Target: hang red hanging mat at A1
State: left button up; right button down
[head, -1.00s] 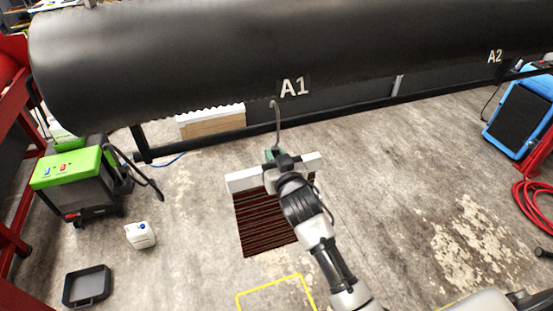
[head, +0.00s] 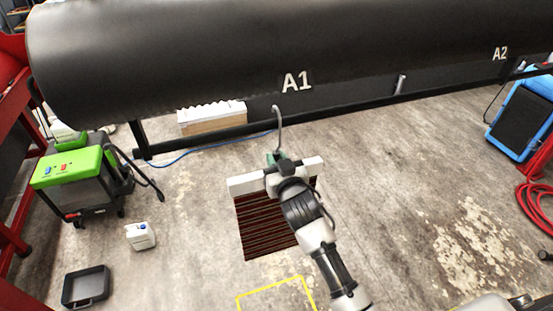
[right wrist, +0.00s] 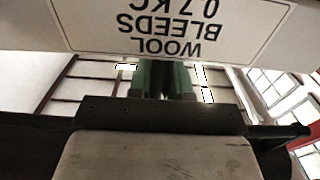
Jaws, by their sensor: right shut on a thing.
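The red hanging mat (head: 268,230) is dark with thin red stripes and hangs from a white bar (head: 245,184). A grey hook (head: 279,124) rises above the bar from a green part (head: 275,157). The label A1 (head: 297,82) is on the big black drum. The hook's top is just below the label in the picture; I see no contact with the drum. My right gripper (head: 286,168) is shut on the mat at the middle of its bar. In the right wrist view, a white tag (right wrist: 180,25) reads upside down "WOOL BLEEDS". My left gripper is out of view.
The drum (head: 180,55) spans the top, with label A2 (head: 500,54) at right. A green-topped machine (head: 75,175), a white jug (head: 140,235) and a black tray (head: 86,287) stand at left. A blue machine (head: 520,115) stands at right.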

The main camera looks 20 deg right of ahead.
jog(key=shift+f+b, duration=0.65)
jog(key=shift+f, duration=0.3)
